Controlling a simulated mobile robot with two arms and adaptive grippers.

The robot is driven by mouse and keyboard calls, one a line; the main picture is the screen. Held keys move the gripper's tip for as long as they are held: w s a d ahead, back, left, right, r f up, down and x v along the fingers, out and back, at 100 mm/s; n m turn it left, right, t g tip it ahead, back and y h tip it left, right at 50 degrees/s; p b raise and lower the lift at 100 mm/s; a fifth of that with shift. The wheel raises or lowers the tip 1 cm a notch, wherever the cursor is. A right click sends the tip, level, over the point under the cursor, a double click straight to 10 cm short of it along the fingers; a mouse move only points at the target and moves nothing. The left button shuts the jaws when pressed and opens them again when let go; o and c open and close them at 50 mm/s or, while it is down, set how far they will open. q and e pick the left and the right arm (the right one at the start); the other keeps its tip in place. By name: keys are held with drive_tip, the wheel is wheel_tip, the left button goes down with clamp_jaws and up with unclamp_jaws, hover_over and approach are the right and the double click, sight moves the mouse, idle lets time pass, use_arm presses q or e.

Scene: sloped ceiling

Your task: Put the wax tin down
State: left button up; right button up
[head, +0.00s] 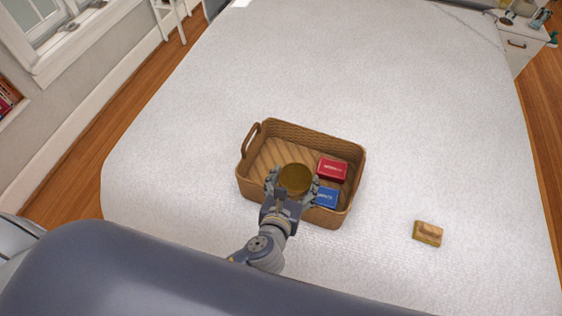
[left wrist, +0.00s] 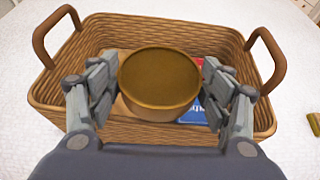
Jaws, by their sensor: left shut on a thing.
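The wax tin (head: 295,179) is a round tin with a brownish-gold top. My left gripper (head: 292,187) is shut on it, with a finger on each side. In the left wrist view the tin (left wrist: 159,78) sits between the fingers of the gripper (left wrist: 160,90), over the wicker basket (left wrist: 110,32). In the head view the basket (head: 312,132) lies on the bed under the gripper. The tin hides part of the basket floor, and I cannot tell whether it touches that floor. My right gripper is not in view.
A red box (head: 332,169) and a blue box (head: 326,196) lie in the basket's right part. The basket's left floor is bare. A small wooden brush-like thing (head: 428,233) lies on the bed (head: 330,60) to the right. Much of the bed is clear.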

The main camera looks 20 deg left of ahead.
use_arm(q)
drive_tip(key=w+a, duration=0.2)
drive_tip(key=w+a+p, duration=0.1)
drive_tip(key=w+a, duration=0.4)
drive_tip(key=shift+f+p, duration=0.35)
drive_tip(key=f, duration=0.3)
drive_tip(key=shift+w+a+f+b, duration=0.15)
drive_tip(key=shift+w+a+b, duration=0.1)
drive_tip(key=shift+a+b, duration=0.05)
drive_tip(key=shift+f, duration=0.2)
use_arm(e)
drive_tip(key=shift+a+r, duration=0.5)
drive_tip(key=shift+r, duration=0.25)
use_arm(q)
drive_tip(key=shift+f, duration=0.15)
drive_tip(key=shift+f+b, duration=0.4)
drive_tip(key=shift+f, duration=0.1)
drive_tip(key=o, duration=1.1)
drive_tip(key=shift+c, duration=0.2)
drive_tip(key=shift+o, duration=0.9)
drive_tip(key=shift+f, duration=0.15)
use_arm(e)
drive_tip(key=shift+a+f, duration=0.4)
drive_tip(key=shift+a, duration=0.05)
